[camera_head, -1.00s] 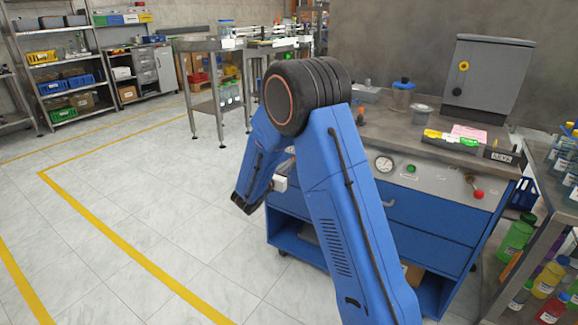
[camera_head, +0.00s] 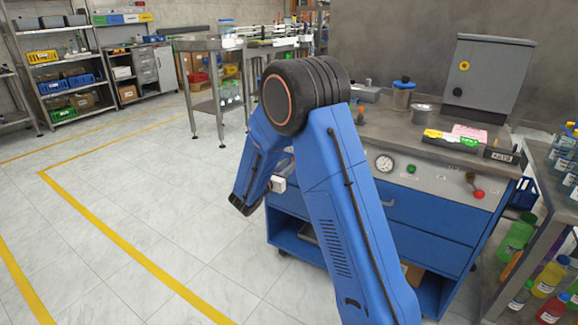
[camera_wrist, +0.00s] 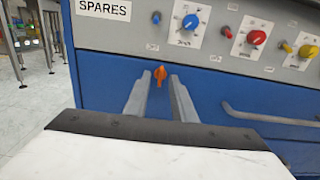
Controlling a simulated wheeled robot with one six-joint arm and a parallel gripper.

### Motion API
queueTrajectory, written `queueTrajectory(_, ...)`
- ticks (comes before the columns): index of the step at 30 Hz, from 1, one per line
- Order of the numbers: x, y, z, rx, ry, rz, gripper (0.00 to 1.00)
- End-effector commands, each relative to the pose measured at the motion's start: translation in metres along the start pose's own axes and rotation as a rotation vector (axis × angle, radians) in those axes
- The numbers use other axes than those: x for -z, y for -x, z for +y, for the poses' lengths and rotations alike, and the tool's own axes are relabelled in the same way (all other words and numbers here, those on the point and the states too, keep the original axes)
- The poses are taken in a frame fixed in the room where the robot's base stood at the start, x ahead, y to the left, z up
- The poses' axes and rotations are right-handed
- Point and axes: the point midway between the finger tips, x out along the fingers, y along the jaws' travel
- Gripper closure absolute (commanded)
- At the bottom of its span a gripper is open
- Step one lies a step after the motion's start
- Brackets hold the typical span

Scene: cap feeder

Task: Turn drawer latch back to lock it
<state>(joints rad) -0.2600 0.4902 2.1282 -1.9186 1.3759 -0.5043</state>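The drawer latch (camera_wrist: 160,74) is a small orange knob on the blue front, standing about upright in the wrist view. My gripper (camera_wrist: 160,84) is open, with one grey finger on each side of the latch in the picture. A gap shows between the latch and each finger. I cannot tell whether the fingertips reach past the latch in depth. The blue drawer front (camera_wrist: 225,92) has a grey bar handle (camera_wrist: 268,116) to the right of the latch.
Above the latch is a grey panel with a SPARES label (camera_wrist: 104,9), a blue knob (camera_wrist: 190,22) and a red knob (camera_wrist: 256,37). In the head view, a bottle rack (camera_head: 565,165) stands close to the right of the blue bench (camera_head: 430,220). The floor at left is clear.

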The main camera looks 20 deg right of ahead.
Motion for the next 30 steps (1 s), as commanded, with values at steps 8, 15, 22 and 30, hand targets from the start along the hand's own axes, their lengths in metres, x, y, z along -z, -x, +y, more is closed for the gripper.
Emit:
queueTrajectory(8, 0.0, 0.052, 0.001, -0.004, 0.001, 0.0, 0.77)
queueTrajectory(15, 0.0, 0.099, 0.001, -0.003, 0.0, 0.0, 0.77)
queueTrajectory(22, 0.0, 0.139, 0.001, -0.003, 0.001, 0.0, 0.77)
queueTrajectory(30, 0.001, 0.162, 0.0, 0.001, 0.001, 0.0, 0.77)
